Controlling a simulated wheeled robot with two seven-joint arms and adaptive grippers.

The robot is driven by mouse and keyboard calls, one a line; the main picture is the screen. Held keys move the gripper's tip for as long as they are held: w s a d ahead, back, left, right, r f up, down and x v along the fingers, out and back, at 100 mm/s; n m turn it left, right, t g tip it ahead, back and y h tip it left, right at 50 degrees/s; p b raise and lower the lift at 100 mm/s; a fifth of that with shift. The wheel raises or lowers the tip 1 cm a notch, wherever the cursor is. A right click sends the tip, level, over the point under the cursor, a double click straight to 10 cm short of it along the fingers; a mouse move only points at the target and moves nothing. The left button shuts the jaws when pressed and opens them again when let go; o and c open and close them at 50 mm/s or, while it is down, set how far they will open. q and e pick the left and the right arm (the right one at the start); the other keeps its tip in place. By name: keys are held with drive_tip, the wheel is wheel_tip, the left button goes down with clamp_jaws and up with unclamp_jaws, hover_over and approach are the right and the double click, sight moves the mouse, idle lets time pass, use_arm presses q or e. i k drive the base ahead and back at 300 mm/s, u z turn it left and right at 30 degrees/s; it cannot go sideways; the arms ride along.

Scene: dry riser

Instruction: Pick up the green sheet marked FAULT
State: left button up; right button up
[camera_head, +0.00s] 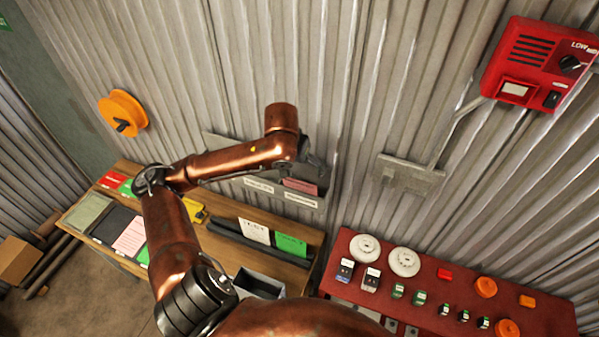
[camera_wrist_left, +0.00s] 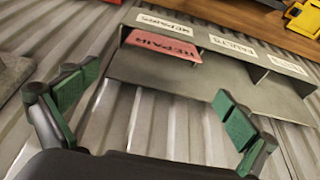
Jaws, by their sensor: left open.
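A green sheet (camera_head: 291,244) stands in a dark holder on the wooden bench, beside a white sheet (camera_head: 254,231). Its print is too small to read for certain. My left gripper (camera_head: 314,163) is up by the corrugated wall, above and beyond that sheet and apart from it. In the left wrist view my left gripper (camera_wrist_left: 155,90) is open, with nothing between its green-padded fingers. It faces a grey wall rack (camera_wrist_left: 165,72) with labelled compartments, one reading FAULTS. A pink sheet (camera_wrist_left: 160,46) marked REPAIR is in the compartment labelled REPAIRS. My right gripper is not in view.
The wooden bench (camera_head: 212,243) also carries flat sheets, including a pink one (camera_head: 131,237), and a yellow item (camera_head: 195,211). A red table (camera_head: 450,309) with detectors and small parts stands at right. A red call box (camera_head: 538,65) is on the wall.

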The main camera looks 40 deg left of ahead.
sight(297, 248)
drive_tip(key=k, duration=1)
